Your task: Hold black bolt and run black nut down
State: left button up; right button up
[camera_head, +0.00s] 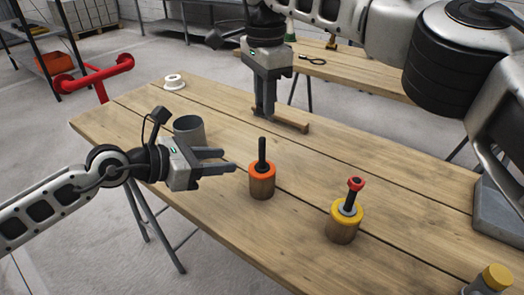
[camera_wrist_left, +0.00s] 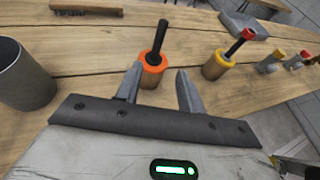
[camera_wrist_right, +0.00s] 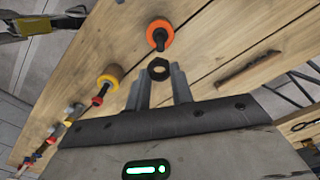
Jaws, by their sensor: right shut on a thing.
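The black bolt (camera_head: 262,150) stands upright in a wooden block with an orange top (camera_head: 262,182). It also shows in the left wrist view (camera_wrist_left: 159,38) and, nearly end-on, in the right wrist view (camera_wrist_right: 159,39). My left gripper (camera_head: 230,160) is open and level beside the block, its fingertips just short of it. The left wrist view shows its two fingers (camera_wrist_left: 160,78) spread and empty. My right gripper (camera_head: 266,113) points down behind the bolt, apart from it. In the right wrist view its fingertips (camera_wrist_right: 159,70) hold the black nut (camera_wrist_right: 150,69), which I cannot make out in the head view.
A yellow-topped block (camera_head: 342,226) with a red-headed bolt (camera_head: 355,184) stands to the right. A grey cup (camera_head: 189,130) stands behind my left gripper, with a white ring (camera_head: 174,82) further back. A wooden brush (camera_head: 291,122) lies near my right gripper. The table's middle is mostly clear.

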aim_at(262, 167)
jog(key=shift+w+r, duration=0.1)
jog(key=shift+r, duration=0.05)
pick_arm(q)
jog(key=shift+w+a, duration=0.15)
jog(key=shift+a, duration=0.05)
jog(key=x, duration=1.2)
jog(key=shift+w+f, duration=0.1)
grip_shut()
pick_arm(e)
jog(key=shift+a+f, duration=0.1)
jog(key=shift+f, duration=2.4)
